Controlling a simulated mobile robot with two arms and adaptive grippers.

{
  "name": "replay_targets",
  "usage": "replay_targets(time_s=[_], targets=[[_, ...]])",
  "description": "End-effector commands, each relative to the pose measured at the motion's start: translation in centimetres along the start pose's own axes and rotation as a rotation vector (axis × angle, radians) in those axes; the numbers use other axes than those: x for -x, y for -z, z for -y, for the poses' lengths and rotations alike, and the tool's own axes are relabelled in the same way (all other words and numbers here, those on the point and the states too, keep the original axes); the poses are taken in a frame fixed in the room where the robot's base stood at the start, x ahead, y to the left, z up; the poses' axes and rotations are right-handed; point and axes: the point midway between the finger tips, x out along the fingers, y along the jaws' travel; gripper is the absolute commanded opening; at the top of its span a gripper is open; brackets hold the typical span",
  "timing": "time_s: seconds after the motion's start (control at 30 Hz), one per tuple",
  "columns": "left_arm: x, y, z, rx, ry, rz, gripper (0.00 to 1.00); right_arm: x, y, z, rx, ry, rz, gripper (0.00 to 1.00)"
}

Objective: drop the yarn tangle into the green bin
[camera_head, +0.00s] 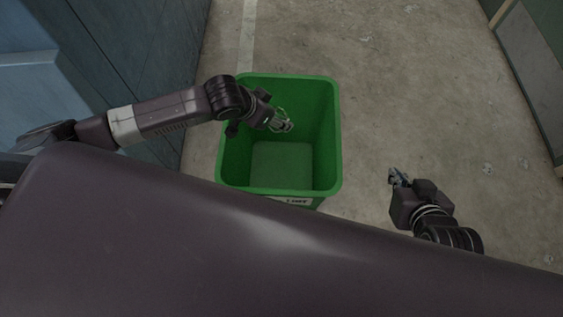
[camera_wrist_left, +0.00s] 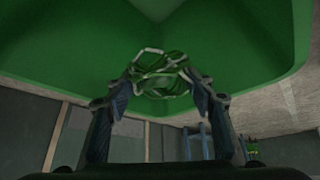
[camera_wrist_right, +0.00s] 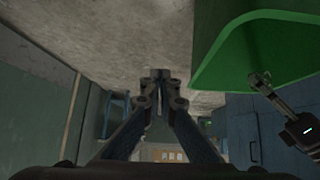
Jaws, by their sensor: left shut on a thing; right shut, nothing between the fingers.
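The green bin (camera_head: 327,140) stands on the floor in the middle of the head view, open at the top. Its inside floor looks empty. My left gripper (camera_head: 284,124) is over the bin's opening and shut on the yarn tangle (camera_head: 281,114). In the left wrist view the yarn tangle (camera_wrist_left: 160,72) is a loose mesh of green and pale strands between the fingertips, with the bin's green wall (camera_wrist_left: 230,45) behind it. My right gripper (camera_head: 396,177) is to the right of the bin, shut and empty. Its fingertips meet in the right wrist view (camera_wrist_right: 160,75).
A blue-grey wall or cabinet (camera_head: 120,45) runs along the left. A framed panel (camera_head: 530,70) leans at the upper right. The concrete floor (camera_head: 420,90) right of the bin is clear. The bin (camera_wrist_right: 265,55) also shows at the right of the right wrist view.

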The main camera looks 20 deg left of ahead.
Motion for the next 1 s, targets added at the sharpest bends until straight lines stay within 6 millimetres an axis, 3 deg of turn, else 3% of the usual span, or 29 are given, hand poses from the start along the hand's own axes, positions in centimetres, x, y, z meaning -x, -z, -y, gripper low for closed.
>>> replay_targets(time_s=[0.5, 0.97, 1.0], targets=[[-0.8, -0.5, 0.0, 0.000, 0.000, 0.000, 0.29, -0.2, 6.6, 0.8, 0.003, 0.017, -0.278, 0.00], [-0.8, -0.5, 0.0, 0.000, 0.000, 0.000, 0.29, 0.0, 7.7, 0.9, 0.003, 0.019, -0.319, 0.00], [-0.8, -0.5, 0.0, 0.000, 0.000, 0.000, 0.52, 0.0, 7.7, 0.9, 0.003, 0.019, -0.319, 0.00]])
